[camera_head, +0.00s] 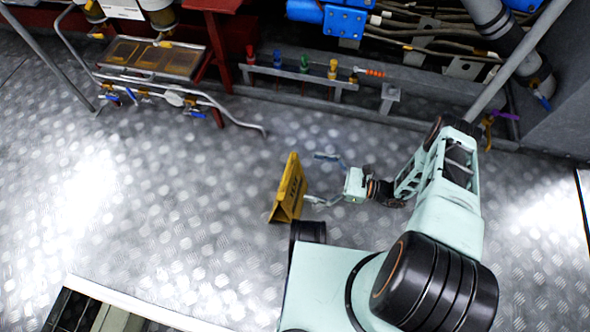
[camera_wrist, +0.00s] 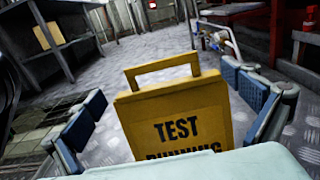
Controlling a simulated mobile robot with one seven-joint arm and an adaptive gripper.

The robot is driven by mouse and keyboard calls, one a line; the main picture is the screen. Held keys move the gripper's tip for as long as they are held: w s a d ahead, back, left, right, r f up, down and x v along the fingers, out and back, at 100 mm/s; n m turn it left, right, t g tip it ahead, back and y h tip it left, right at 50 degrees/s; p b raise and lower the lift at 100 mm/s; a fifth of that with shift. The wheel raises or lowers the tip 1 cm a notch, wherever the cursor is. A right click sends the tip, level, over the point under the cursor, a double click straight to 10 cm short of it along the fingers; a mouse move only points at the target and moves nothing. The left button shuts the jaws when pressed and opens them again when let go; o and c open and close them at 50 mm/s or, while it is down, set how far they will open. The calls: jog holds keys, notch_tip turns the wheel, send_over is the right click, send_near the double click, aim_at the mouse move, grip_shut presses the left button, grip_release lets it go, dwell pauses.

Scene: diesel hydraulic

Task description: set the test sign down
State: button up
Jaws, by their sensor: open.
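The yellow test sign (camera_head: 288,190) appears to stand upright on the metal floor in the head view, to the left of my gripper (camera_head: 318,178). In the wrist view the sign (camera_wrist: 172,110) is straight ahead, with a handle loop on top and the word TEST in black; its lower part is hidden by my gripper's body. My gripper is open. Its blue-padded fingers are spread on both sides of the sign, with visible gaps to it in the wrist view.
The diamond-plate floor (camera_head: 150,215) is clear to the left of the sign. A grey rail with coloured valve handles (camera_head: 304,64) and a framed tray with pipes (camera_head: 150,58) lie toward the back. A pale-edged grating (camera_head: 95,305) is at the lower left. Grey shelving (camera_wrist: 50,40) shows in the wrist view.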

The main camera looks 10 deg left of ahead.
jog(key=d, duration=0.4)
jog(key=shift+s, duration=0.2)
dwell(0.3)
